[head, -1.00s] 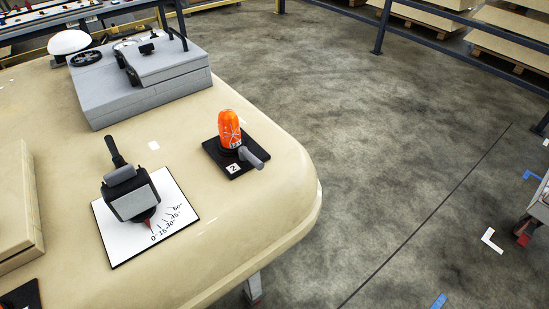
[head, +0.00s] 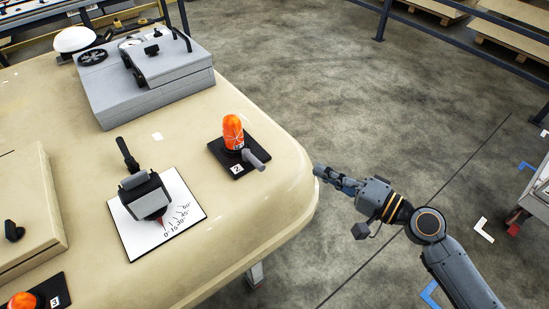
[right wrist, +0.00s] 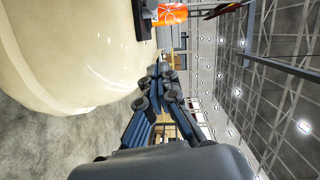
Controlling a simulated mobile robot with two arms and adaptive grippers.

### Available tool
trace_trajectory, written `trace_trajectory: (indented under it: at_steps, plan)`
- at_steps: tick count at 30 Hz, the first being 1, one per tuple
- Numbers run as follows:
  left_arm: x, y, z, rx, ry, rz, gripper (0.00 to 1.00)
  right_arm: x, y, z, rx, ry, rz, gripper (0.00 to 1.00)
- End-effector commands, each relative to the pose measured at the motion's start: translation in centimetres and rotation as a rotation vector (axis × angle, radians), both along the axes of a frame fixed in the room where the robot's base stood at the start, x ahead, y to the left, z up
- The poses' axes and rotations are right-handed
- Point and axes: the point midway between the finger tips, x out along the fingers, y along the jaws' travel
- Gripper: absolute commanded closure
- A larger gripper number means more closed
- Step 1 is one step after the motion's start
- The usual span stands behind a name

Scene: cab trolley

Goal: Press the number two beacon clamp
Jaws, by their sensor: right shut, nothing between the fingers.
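The number two beacon (head: 233,132) is orange and stands upright on a black plate (head: 228,167) marked 2, near the right edge of the cream trolley top (head: 240,215). Its grey clamp lever (head: 254,160) sticks out from the base toward the lower right. My right gripper (head: 318,170) is shut and empty, just off the trolley's right edge, to the right of the lever and apart from it. In the right wrist view the shut fingers (right wrist: 160,70) point toward the orange beacon (right wrist: 172,14), cut off at the top. My left gripper is not in view.
A black lever unit (head: 143,193) on a white angle scale (head: 185,215) stands left of the beacon. A grey stepped box (head: 150,85) is behind. Another orange beacon (head: 22,300), marked 3, sits at the lower left. Open concrete floor lies right of the trolley.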

Motion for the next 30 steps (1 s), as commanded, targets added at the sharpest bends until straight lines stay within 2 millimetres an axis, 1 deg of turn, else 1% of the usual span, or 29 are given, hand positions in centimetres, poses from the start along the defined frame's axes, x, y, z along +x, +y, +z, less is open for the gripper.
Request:
trace_trajectory:
  at_steps: [2,10,14,17,24,28,29,30]
  plan:
    - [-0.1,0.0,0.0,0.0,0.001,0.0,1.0,-0.2,0.2,0.5,0.011,-0.001,0.01,1.0]
    - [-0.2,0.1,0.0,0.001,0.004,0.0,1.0,-0.1,0.2,0.5,0.011,-0.002,0.007,1.0]
    - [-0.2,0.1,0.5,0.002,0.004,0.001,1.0,0.4,0.7,0.7,0.012,-0.003,0.005,1.0]
    - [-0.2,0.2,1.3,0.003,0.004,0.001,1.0,1.2,1.7,0.8,0.013,-0.003,0.005,1.0]
    - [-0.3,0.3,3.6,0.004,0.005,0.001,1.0,4.5,5.8,0.7,0.013,-0.003,0.006,1.0]
    - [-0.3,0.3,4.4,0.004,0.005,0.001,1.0,6.2,7.8,0.5,0.013,-0.003,0.005,1.0]
    - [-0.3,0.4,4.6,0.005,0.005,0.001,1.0,6.5,8.3,0.4,0.012,-0.003,0.006,1.0]
    - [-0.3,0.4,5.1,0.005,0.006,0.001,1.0,5.6,8.8,0.1,0.012,0.004,0.008,1.0]
